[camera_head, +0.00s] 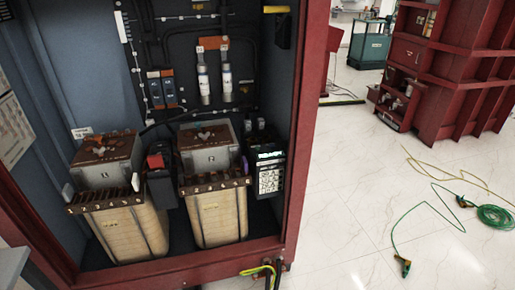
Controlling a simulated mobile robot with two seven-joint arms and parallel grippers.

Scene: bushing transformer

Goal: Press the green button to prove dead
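The open red cabinet (315,95) fills the left and middle of the head view. Inside, at its lower right, stands a dark device (270,177) with a small lit greenish display strip (270,155) and rows of pale markings below it. I cannot make out a distinct green button at this size. Neither of my grippers shows in the view.
Two transformer blocks (128,228) (218,213) stand on the cabinet floor. Two white cylinders (203,80) (226,78) hang on the back panel. Green and yellow cables (495,217) lie on the white floor at right. A red cabinet (465,75) stands behind.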

